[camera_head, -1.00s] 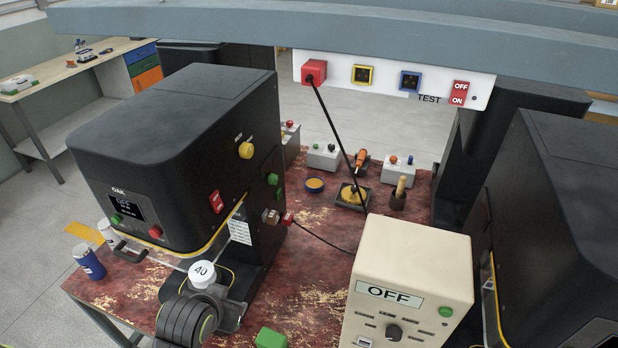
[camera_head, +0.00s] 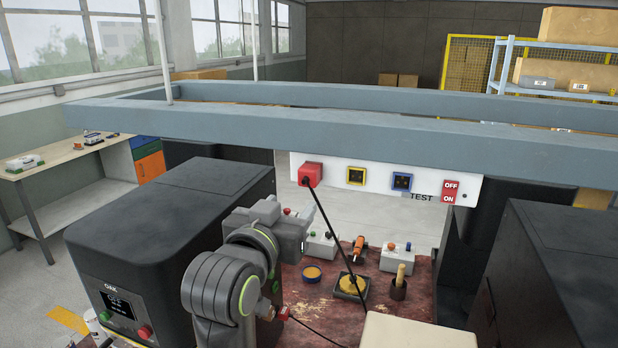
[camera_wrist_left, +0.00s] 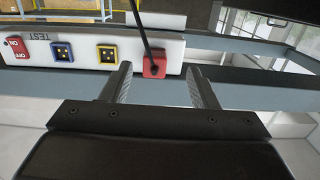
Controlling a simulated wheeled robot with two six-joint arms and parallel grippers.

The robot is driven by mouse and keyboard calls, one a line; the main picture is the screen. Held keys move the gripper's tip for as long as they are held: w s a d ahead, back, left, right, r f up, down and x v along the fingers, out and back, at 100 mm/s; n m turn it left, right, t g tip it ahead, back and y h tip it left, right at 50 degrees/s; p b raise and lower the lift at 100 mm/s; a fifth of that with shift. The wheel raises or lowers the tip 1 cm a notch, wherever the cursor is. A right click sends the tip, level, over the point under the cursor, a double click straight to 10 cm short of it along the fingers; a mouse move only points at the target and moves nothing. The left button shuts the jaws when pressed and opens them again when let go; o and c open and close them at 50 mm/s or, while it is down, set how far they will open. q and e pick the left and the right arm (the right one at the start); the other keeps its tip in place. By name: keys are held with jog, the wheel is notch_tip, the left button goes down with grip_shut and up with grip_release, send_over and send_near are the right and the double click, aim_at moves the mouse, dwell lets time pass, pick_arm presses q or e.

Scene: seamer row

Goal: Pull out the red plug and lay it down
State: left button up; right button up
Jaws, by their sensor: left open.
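A red plug (camera_head: 308,179) sits in the red socket at the left end of the white panel (camera_head: 333,174), with a black cable hanging from it. My left gripper (camera_head: 309,206) is just below and in front of this socket, open and empty. In the left wrist view, which is upside down, the red plug and socket (camera_wrist_left: 154,67) appear between and beyond the two open fingers. I cannot tell the exact gap. Another red connector (camera_head: 284,313) with a cable is low on the side of the black machine, partly by my arm. My right gripper is not in view.
Yellow (camera_head: 356,176) and blue (camera_head: 402,181) sockets and a red OFF/ON switch (camera_head: 450,192) share the panel. A grey beam (camera_head: 330,128) runs above it. Black machines (camera_head: 170,215) stand on both sides. The worn red table (camera_head: 325,300) holds small boxes and dishes.

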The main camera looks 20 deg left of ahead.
aim_at(306, 181)
pick_arm(q)
jog(key=shift+d+r+t, duration=0.15)
jog(key=shift+r, duration=0.4)
jog(key=shift+d+r+t, duration=0.15)
jog(key=shift+r, duration=0.35)
jog(key=shift+w+d, duration=0.15)
jog(key=shift+w, duration=4.35)
grip_shut()
jog(key=shift+s, duration=0.1)
jog(key=shift+s+f, duration=0.2)
